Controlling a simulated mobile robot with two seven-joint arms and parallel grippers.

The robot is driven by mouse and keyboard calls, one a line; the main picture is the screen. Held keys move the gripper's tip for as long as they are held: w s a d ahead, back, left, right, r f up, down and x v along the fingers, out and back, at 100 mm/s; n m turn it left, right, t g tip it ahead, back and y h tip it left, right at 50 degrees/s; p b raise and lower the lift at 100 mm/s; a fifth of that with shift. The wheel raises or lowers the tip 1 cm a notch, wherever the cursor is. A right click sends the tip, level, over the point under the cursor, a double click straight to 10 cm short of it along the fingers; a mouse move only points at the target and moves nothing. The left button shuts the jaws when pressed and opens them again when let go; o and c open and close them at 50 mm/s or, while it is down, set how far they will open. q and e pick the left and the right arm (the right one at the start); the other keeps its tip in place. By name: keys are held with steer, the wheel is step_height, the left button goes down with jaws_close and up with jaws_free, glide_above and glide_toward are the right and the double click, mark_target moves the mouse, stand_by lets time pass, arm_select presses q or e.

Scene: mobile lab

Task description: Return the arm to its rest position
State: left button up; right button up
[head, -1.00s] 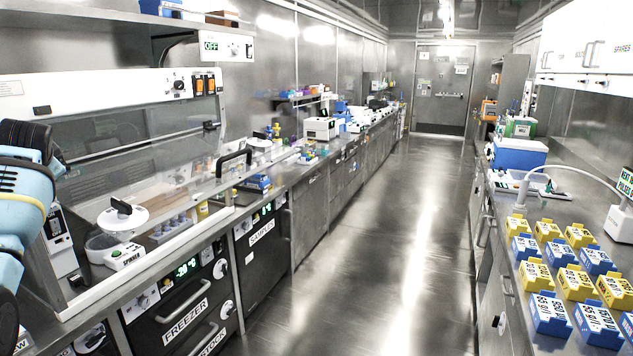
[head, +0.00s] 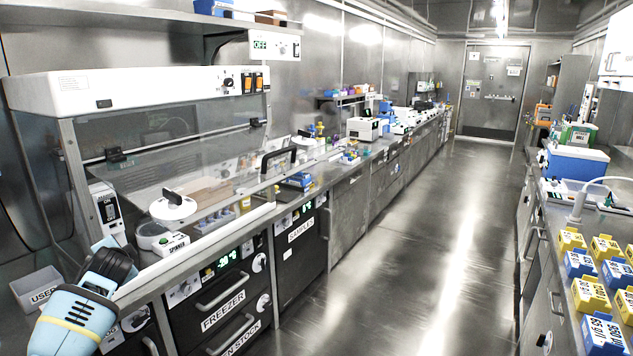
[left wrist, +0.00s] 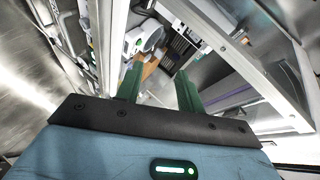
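My left arm (head: 78,318), light blue with a yellow band and a black joint, is at the lower left of the head view, in front of the left bench. Its fingertips cannot be made out there. In the left wrist view my left gripper (left wrist: 160,70) shows two green fingers standing apart, with nothing held between them. Beyond them the bench equipment and metal frame bars appear, tilted. My right gripper is in neither view.
A glass-fronted cabinet (head: 150,92) stands on the left bench, close to my left arm. A grey USED bin (head: 36,284) is beside the arm. The freezer (head: 222,290) is below. The aisle floor (head: 425,240) is clear. Yellow and blue racks (head: 590,292) stand on the right bench.

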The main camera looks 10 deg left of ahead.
arm_select(q)
steer(key=s+d+f+m+h, duration=0.1)
steer(key=s+d+f, duration=0.2)
steer(key=f, duration=0.3)
steer(key=s+d+f+m+h, duration=0.1)
steer(key=s+d+f+h, duration=0.1)
steer(key=s+d+f, duration=0.3)
steer(key=s+d+f+h, duration=0.1)
steer(key=s+d+f, duration=0.1)
steer(key=f, duration=0.6)
steer(key=s+d+f+m+h, duration=0.1)
steer(key=s+d+f+h, duration=0.1)
steer(key=s+d+f, duration=0.4)
steer(key=s+d+f+h, duration=0.1)
steer(key=s+d+f, duration=0.2)
steer(key=s, duration=0.5)
steer(key=s+d+f+n+g+h, duration=0.1)
steer(key=s+d+f+h, duration=0.1)
steer(key=s+d, duration=0.5)
steer(key=s+d+f+g+h, duration=0.1)
steer(key=s+d+f+h, duration=0.15)
steer(key=s, duration=0.85)
steer(key=d+n+t, duration=0.1)
steer(key=d+n, duration=0.4)
steer(key=d, duration=0.6)
steer(key=shift+w+d+r+y, duration=0.2)
steer(key=shift+w+d+y, duration=0.05)
steer(key=shift+y, duration=0.1)
